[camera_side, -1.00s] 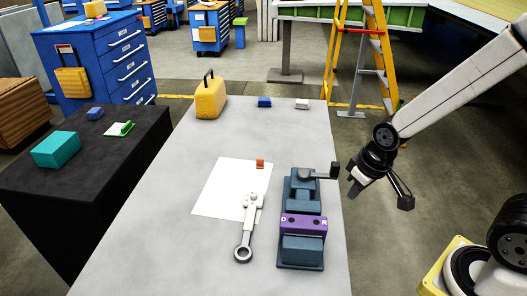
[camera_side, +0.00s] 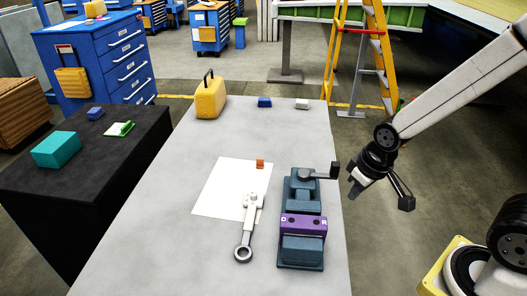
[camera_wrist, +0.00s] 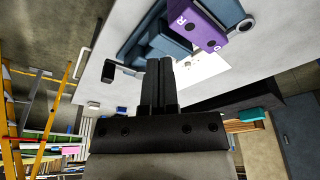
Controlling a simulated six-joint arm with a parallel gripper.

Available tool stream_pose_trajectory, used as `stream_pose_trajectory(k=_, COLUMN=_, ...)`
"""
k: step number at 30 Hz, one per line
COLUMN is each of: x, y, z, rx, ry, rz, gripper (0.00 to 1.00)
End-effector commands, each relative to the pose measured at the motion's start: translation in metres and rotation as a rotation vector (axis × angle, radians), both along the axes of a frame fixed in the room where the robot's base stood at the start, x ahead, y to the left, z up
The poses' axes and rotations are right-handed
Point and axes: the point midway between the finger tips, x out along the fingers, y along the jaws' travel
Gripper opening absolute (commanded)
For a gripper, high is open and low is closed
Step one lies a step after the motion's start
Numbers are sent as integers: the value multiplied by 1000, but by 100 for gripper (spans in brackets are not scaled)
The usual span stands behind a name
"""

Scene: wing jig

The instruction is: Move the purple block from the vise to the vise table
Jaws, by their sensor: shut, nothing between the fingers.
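The purple block (camera_side: 303,223) is seated across the blue-grey vise (camera_side: 301,252), between its jaws, with letters and dark holes on its face. The vise stands on the grey vise table (camera_side: 150,262), near its right edge. In the wrist view the purple block (camera_wrist: 200,22) and the vise (camera_wrist: 150,40) show at the top. My gripper (camera_side: 380,199) hangs to the right of the table, beyond its edge and apart from the vise. In the wrist view my gripper's fingers (camera_wrist: 159,66) are together with nothing between them.
A white sheet (camera_side: 216,187), a grey rod-like part (camera_side: 247,235) and a small orange block (camera_side: 260,163) lie left of the vise. The vise handle (camera_side: 330,172) sticks out right. A yellow case (camera_side: 210,99) stands at the back. The table's left front is clear.

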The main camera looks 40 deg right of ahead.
Motion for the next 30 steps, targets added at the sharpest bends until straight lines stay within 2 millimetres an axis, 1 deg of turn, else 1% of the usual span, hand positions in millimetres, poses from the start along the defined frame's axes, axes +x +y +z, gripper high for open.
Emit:
stream_pose_trajectory(k=3, x=0, y=0, z=0, rx=0, ry=0, rz=0, gripper=0)
stream_pose_trajectory(k=4, x=0, y=0, z=0, rx=0, ry=0, rz=0, gripper=3)
stream_pose_trajectory(k=5, x=0, y=0, z=0, rx=0, ry=0, rz=0, gripper=13)
stream_pose_trajectory(k=6, x=0, y=0, z=0, rx=0, ry=0, rz=2, gripper=25)
stream_pose_trajectory(k=8, x=1, y=1, z=0, rx=-1, ry=2, rz=9, gripper=44)
stream_pose_trajectory(k=9, x=3, y=1, z=-1, rx=-3, ry=5, rz=18, gripper=57)
stream_pose_trajectory(k=11, x=5, y=3, z=-2, rx=-6, ry=12, rz=39, gripper=76)
stream_pose_trajectory(k=12, x=7, y=5, z=-3, rx=-10, ry=19, rz=59, gripper=89)
stream_pose_trajectory(k=13, x=10, y=6, z=-4, rx=-13, ry=23, rz=77, gripper=91)
stream_pose_trajectory(k=19, x=32, y=21, z=-15, rx=-41, ry=80, rz=267, gripper=91)
stream_pose_trajectory(k=25, x=57, y=42, z=-35, rx=-70, ry=150, rz=516, gripper=91)
stream_pose_trajectory(k=30, x=72, y=58, z=-51, rx=-85, ry=196, rz=687, gripper=91)
